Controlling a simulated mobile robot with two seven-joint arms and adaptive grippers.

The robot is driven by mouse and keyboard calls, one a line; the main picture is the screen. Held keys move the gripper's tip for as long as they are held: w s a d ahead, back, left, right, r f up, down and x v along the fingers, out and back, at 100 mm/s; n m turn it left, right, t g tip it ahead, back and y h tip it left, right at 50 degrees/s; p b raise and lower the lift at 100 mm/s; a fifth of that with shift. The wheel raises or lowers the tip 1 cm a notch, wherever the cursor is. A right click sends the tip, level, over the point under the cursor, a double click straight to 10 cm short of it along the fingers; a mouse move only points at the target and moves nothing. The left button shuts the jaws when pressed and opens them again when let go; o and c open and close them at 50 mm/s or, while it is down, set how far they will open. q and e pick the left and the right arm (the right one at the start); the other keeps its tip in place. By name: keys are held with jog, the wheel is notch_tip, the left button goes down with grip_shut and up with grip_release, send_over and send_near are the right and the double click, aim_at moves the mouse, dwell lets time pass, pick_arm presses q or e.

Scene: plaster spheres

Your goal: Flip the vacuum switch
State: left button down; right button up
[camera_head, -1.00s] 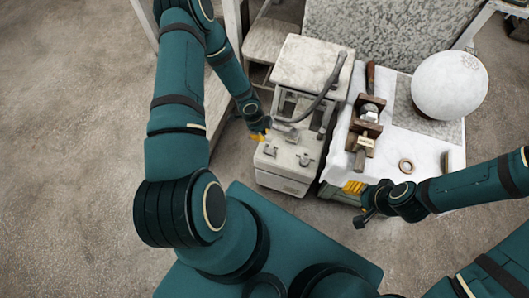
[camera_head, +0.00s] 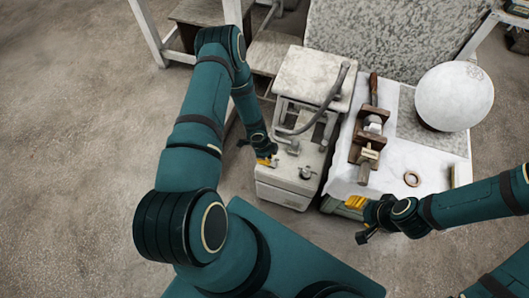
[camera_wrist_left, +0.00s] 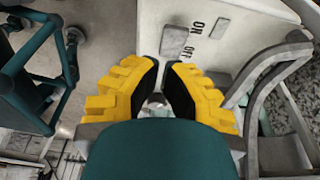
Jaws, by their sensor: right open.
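The white machine (camera_head: 284,194) stands left of the table, with small grey fittings on its low front deck. In the left wrist view, a grey block-shaped switch (camera_wrist_left: 174,42) sits on the white deck beside the letters ON and OFF; I cannot tell its position. My left gripper (camera_head: 267,161) is at the left edge of the deck. In its wrist view, its yellow-backed fingers (camera_wrist_left: 162,66) have black pads and tips close together, with a narrow gap, just short of the switch in the picture. Contact is not visible. My right gripper (camera_head: 355,203) is open and empty by the table's front edge.
A bent grey handle (camera_head: 335,105) rises along the machine's right side. The floor at left is clear.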

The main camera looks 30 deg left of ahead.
aim_at(270, 170)
pick_arm(q)
jog(key=shift+a+f+b, duration=0.15)
jog(key=shift+f+b, duration=0.15)
jog(key=shift+f, duration=0.85)
jog(key=shift+a+f+b, duration=0.1)
jog(key=shift+f+b, duration=0.15)
jog(key=shift+f, duration=0.85)
pick_arm(e)
jog(key=shift+w+f, duration=0.15)
jog(key=shift+f, duration=0.55)
pick_arm(q)
jog(key=shift+s+d+f+p, duration=0.1)
jog(key=shift+s+d+p, duration=0.15)
jog(key=shift+s+p, duration=0.1)
jog(key=shift+w+d+f+p, duration=0.1)
jog(key=shift+d+f+p, duration=0.05)
jog(key=shift+f+p, duration=0.25)
jog(key=shift+r, duration=0.1)
jog(key=shift+d+r, duration=0.1)
jog(key=shift+d, duration=0.15)
jog(key=shift+d+r+p, duration=0.2)
jog(key=shift+d+p, duration=0.15)
jog(key=shift+d, duration=0.1)
pick_arm(e)
jog(key=shift+w+r, duration=0.35)
jog(key=shift+r, duration=0.2)
jog(key=shift+w+r, duration=0.3)
jog(key=shift+r, duration=0.25)
